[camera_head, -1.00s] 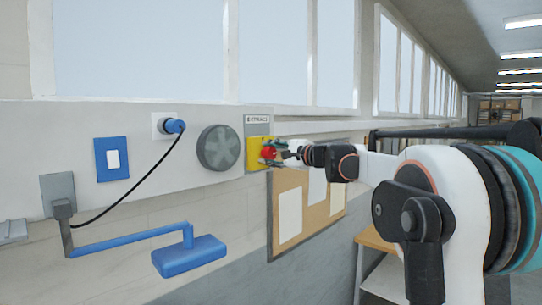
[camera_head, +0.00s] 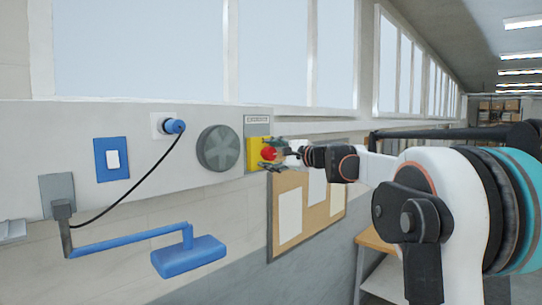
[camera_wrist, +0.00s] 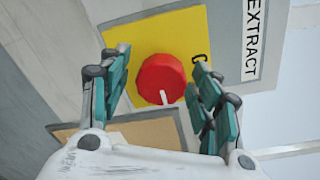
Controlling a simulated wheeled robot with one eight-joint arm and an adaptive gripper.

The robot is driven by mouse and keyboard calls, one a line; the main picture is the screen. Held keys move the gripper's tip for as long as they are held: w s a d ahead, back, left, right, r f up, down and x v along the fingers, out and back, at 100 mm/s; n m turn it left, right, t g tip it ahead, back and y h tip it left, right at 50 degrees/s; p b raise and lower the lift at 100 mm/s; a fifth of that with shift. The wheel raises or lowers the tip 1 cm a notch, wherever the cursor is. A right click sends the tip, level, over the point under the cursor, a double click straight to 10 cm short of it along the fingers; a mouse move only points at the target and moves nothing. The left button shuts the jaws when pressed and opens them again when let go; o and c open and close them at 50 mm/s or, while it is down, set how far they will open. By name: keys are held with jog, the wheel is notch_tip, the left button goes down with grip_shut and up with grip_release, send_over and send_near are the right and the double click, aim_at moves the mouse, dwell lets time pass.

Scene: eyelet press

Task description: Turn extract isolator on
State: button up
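The extract isolator is a red round knob (camera_wrist: 161,80) with a white mark, on a yellow plate (camera_wrist: 122,38). The label beside it reads EXTRACT (camera_wrist: 252,42). In the head view the red knob (camera_head: 268,153) sits on the wall to the right of the grey round fan or vent. My gripper (camera_wrist: 158,90) is open, its two teal fingers on either side of the knob in the wrist view. Whether the fingers touch the knob cannot be told. In the head view my gripper (camera_head: 277,155) is right at the knob and partly hides it.
A grey round vent (camera_head: 219,149), a blue socket with a black cable (camera_head: 174,126) and a blue-framed switch (camera_head: 112,159) are on the wall to the left. A blue lamp (camera_head: 188,256) juts out below. A cork board (camera_head: 306,212) hangs below the isolator.

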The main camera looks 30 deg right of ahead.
jog(key=v, duration=1.2)
dwell(0.5)
